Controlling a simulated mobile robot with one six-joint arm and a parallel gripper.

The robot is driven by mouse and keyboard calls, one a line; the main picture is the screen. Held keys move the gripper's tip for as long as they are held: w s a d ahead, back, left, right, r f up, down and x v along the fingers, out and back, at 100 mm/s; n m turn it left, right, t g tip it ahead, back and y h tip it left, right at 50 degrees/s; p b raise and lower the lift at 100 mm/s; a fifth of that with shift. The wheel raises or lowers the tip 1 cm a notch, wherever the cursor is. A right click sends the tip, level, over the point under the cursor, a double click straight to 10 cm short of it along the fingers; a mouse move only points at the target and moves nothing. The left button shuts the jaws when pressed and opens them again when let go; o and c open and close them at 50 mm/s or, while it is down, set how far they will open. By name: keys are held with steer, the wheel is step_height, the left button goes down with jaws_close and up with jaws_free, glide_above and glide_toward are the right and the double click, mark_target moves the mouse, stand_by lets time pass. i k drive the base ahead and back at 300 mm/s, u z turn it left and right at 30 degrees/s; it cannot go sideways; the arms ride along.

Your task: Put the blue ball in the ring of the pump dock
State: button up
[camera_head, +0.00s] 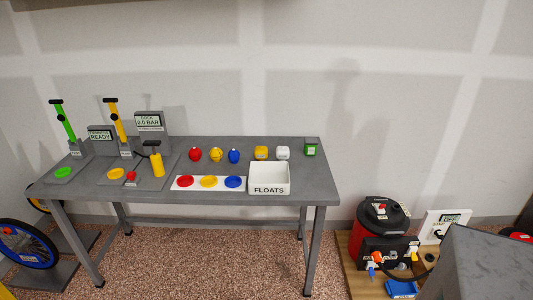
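The blue ball (234,157) rests on the grey bench (318,180), at the right end of a row with a red ball (195,155) and a yellow ball (216,155). The pump dock (149,121) stands left of the balls, with a display reading 0.0 BAR. Its grey base plate carries a yellow upright pump (116,122), a yellow round piece (115,173), a small red part (131,176) and a yellow cylinder (157,162). I cannot tell which part is the ring. My gripper is not in view.
A white strip (222,188) with red, yellow and blue discs lies before the balls. A white FLOATS bin (269,180) stands right of it. A green pump (64,123) is far left.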

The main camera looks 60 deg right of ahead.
mark_target(117, 174)
steer(key=z, duration=0.45)
steer(key=i, duration=1.75)
steer(key=u, duration=0.4)
steer(key=k, duration=0.9)
